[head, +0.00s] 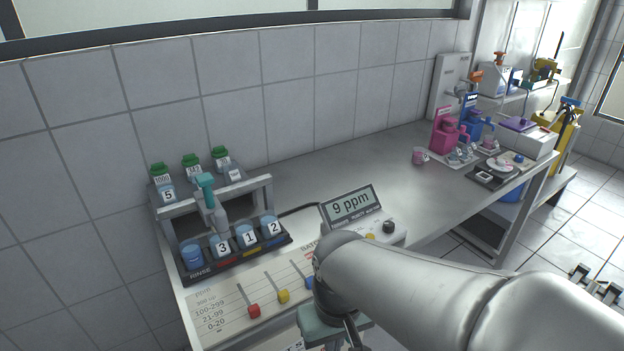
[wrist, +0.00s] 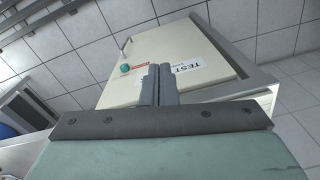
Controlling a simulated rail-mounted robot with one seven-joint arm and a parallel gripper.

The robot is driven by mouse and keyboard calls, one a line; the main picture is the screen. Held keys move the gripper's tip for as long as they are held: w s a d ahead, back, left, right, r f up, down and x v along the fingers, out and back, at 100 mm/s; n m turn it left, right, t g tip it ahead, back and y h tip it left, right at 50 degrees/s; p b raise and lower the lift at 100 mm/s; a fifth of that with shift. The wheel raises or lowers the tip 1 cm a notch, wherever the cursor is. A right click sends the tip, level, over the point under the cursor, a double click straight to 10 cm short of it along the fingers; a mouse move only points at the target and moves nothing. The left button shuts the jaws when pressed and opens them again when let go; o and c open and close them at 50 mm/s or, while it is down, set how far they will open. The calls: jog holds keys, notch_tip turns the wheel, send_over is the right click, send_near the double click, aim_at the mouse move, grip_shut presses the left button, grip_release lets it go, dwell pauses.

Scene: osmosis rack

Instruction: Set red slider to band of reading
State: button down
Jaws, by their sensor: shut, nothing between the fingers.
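The red slider (head: 254,311) is on the slider board (head: 215,296) at the front left of the bench. Its knob is at the low end of its slot, about level with the printed 0-20 row. The meter (head: 352,205) reads 9 ppm. The yellow slider (head: 284,296) and the blue slider (head: 309,282) are to its right, the blue one partly covered by my arm. My gripper (wrist: 159,84) shows in the wrist view with its two fingers together and empty, apart from the sliders. In the head view its fingertips are hidden.
A rack (head: 238,260) of numbered cups and a blue rinse cup (head: 191,255) stands behind the board, with green-capped bottles (head: 191,164) further back. The bench middle (head: 345,150) is clear. In the wrist view, a pale panel marked TEST (wrist: 189,66) lies beyond the fingers.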

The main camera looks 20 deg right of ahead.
jog(key=c, duration=2)
grip_release()
jog(key=o, duration=0.8)
jog(key=w+r, duration=0.1)
jog(key=w+a+r, duration=0.1)
jog(key=shift+w+a+r, duration=0.1)
jog(key=shift+w+a, duration=0.05)
jog(key=shift+w, duration=0.2)
jog(key=shift+c, duration=0.2)
jog(key=n, duration=0.3)
send_near(254, 307)
notch_tip(254, 307, down, 9)
jog(key=shift+w+a+r, duration=0.1)
jog(key=shift+a, duration=0.1)
